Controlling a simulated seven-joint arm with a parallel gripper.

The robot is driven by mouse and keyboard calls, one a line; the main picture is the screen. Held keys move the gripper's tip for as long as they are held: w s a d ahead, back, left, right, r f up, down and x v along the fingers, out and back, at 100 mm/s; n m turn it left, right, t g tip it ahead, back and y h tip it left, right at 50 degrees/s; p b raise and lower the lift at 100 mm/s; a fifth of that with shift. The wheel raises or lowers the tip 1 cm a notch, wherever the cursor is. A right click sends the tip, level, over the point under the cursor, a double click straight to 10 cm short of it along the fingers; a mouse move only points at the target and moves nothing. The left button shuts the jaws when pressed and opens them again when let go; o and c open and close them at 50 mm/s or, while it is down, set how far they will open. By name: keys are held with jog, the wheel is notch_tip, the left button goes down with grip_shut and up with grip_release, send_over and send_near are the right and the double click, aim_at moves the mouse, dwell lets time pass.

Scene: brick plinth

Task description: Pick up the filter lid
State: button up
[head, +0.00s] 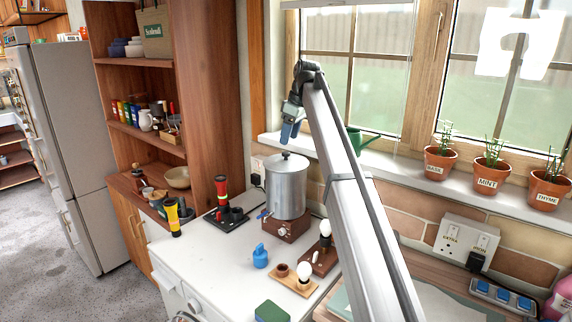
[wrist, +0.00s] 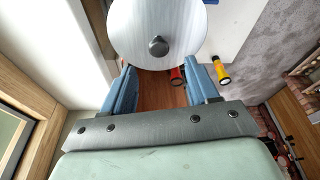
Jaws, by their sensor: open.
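The filter lid (head: 287,158) is a round silver disc with a dark knob, seated on top of a tall silver canister (head: 286,190). In the wrist view the lid (wrist: 135,25) fills the top middle, with its knob (wrist: 158,46) near the centre line. My gripper (head: 289,134) has blue fingers and is above the lid, apart from it. In the wrist view my gripper (wrist: 159,67) is open, with nothing between its fingers. The lid's far edge is cut off there.
The canister stands on a brown plinth (head: 284,228) on the white counter. Bulbs on wooden bases (head: 304,272), a blue object (head: 260,256) and torches (head: 172,217) stand around it. The window (head: 353,70) and sill (head: 385,158) with potted plants are close behind.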

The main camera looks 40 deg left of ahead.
aim_at(286, 152)
jog(key=shift+x, duration=2.85)
jog(key=shift+w+d, duration=0.1)
jog(key=shift+d, duration=0.1)
grip_shut()
